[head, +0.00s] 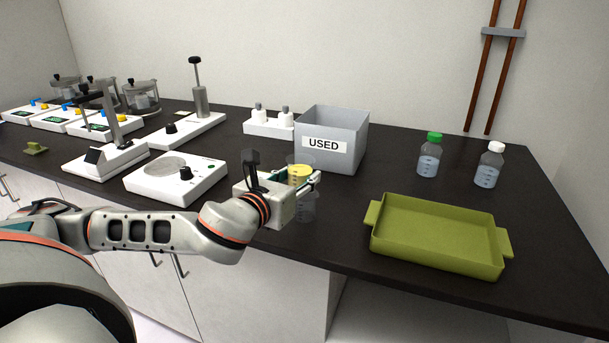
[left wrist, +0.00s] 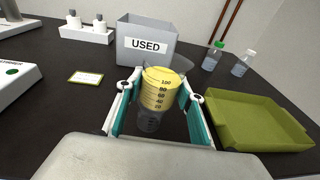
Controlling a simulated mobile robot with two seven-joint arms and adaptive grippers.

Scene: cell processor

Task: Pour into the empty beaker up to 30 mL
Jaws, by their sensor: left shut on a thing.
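My left gripper (head: 308,184) is shut on a clear beaker of yellow liquid (head: 299,173), held above the dark bench. In the left wrist view this beaker (left wrist: 160,90) sits between the two teal-padded fingers (left wrist: 158,100) and shows marks up to 100. It looks nearly upright. A clear, empty-looking beaker (head: 307,208) shows just below the gripper in the head view. It also shows in the left wrist view (left wrist: 148,123), partly hidden behind the held beaker. I see no yellow in it; its marks are too small to read. My right gripper is not in view.
A grey bin marked USED (head: 350,135) stands behind the gripper. A green tray (head: 440,262) lies to the right, with a green-capped bottle (head: 429,160) and a white-capped bottle (head: 488,168) behind it. A white stirrer plate (head: 150,190) stands left.

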